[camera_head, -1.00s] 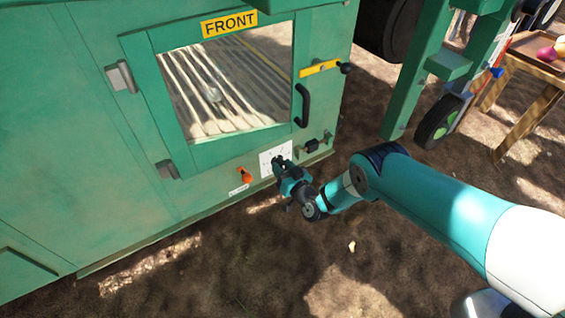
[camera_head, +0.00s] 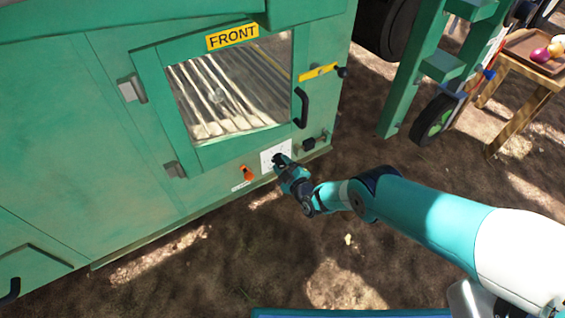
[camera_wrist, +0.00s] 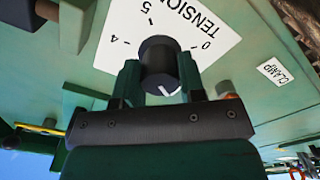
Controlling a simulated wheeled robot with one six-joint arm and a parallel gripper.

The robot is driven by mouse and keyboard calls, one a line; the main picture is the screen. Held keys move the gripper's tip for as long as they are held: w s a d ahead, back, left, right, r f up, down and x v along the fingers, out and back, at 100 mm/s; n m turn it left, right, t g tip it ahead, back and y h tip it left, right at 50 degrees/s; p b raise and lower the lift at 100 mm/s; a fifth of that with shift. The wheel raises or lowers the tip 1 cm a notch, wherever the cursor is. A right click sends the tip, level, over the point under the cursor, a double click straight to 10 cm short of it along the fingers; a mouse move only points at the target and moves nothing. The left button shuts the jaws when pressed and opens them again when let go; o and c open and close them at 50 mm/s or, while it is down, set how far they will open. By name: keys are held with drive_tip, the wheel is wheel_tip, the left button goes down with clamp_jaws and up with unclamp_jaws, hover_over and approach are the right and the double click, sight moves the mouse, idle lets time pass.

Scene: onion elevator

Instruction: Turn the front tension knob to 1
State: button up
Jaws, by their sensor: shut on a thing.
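The front tension knob (camera_wrist: 160,62) is a dark round knob with a white pointer line on its face. It sits on a white dial plate (camera_wrist: 190,18) marked TENSION. The numerals 4, 5 and 0 show. The pointer line points down and slightly right in the wrist view, where my gripper hides the dial. My gripper (camera_wrist: 160,80) is shut on the knob, one finger on each side. In the head view my gripper (camera_head: 283,166) is at the dial plate (camera_head: 267,157), low on the green machine below the FRONT window, and covers most of the knob.
An orange clamp knob (camera_head: 247,173) is just left of the dial. A black latch (camera_head: 309,143) is to the right, and a black door handle (camera_head: 301,107) is above. A wheeled green frame (camera_head: 420,85) and a wooden table (camera_head: 540,62) stand right. Bare ground lies in front.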

drive_tip(key=shift+n+p, duration=0.4)
drive_tip(key=shift+n, duration=1.9)
drive_tip(key=o, duration=0.9)
drive_tip(key=shift+o, duration=0.2)
drive_tip(key=p+v, duration=1)
drive_tip(key=v, duration=0.7)
drive_tip(key=shift+s+d, duration=0.2)
